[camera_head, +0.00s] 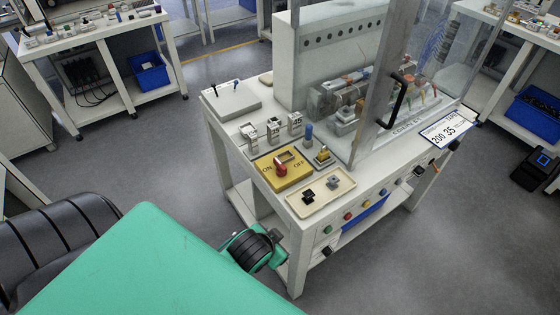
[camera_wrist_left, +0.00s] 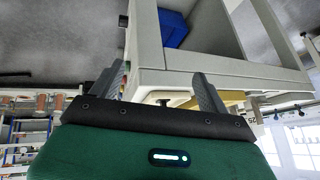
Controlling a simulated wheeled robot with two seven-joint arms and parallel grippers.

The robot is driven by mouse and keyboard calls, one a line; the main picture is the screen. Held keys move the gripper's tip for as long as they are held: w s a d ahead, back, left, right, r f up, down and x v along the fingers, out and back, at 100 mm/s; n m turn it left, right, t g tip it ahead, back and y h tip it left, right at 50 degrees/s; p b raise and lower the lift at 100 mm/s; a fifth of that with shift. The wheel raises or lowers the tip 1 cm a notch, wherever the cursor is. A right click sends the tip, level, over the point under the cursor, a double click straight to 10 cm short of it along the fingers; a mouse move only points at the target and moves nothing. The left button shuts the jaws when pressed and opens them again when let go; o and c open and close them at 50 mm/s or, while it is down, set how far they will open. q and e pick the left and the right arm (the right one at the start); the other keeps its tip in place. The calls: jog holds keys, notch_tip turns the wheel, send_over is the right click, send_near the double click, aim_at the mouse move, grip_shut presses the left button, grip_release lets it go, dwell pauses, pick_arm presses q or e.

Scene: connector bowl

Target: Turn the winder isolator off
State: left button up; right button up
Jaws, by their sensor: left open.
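The winder isolator is a yellow box (camera_head: 293,172) on the front left of the white machine bench. It has a red handle (camera_head: 281,167) between the ON label at left and the OFF label at right. The handle sits nearer ON, but its exact angle is too small to tell. My left gripper (camera_head: 277,243) is below and in front of the box, by the bench's near corner, apart from the handle. In the left wrist view its fingers (camera_wrist_left: 154,82) are spread and empty, with the bench edge beyond them. A yellow strip shows behind the right finger.
Clear guard panels with a black handle (camera_head: 396,99) enclose the machine. Coloured buttons (camera_head: 347,216) line the bench front.

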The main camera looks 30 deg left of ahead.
pick_arm(q)
jog(key=w+d+r+m+t+h, duration=0.2)
jog(key=w+r+m+t, duration=0.2)
jog(key=w+r+t, duration=0.5)
jog(key=w+d+r+m+t+h, duration=0.1)
jog(key=w+d+r+m+t, duration=0.15)
jog(key=w+r, duration=0.85)
jog(key=s+d+r+m+g+h, duration=0.1)
jog(key=d+r+m+g+h, duration=0.4)
jog(key=m+h, duration=0.45)
jog(key=s+d+r+m+g+h, duration=0.15)
jog(key=d+r+m+h, duration=0.4)
jog(key=m, duration=0.75)
jog(key=m+g+y, duration=0.8)
jog(key=g+y, duration=0.4)
jog(key=y, duration=0.5)
send_near(280, 163)
notch_tip(280, 163, down, 8)
jog(key=p, duration=0.4)
jog(key=shift+d+f, duration=0.1)
jog(key=shift+f, duration=0.1)
jog(key=shift+s+f+m, duration=0.1)
jog(key=shift+f+m, duration=0.2)
jog(key=shift+f, duration=0.05)
pick_arm(e)
jog(key=r, duration=0.4)
jog(key=shift+w+a+r, duration=0.1)
jog(key=shift+w+a, duration=0.1)
jog(key=shift+a, duration=0.05)
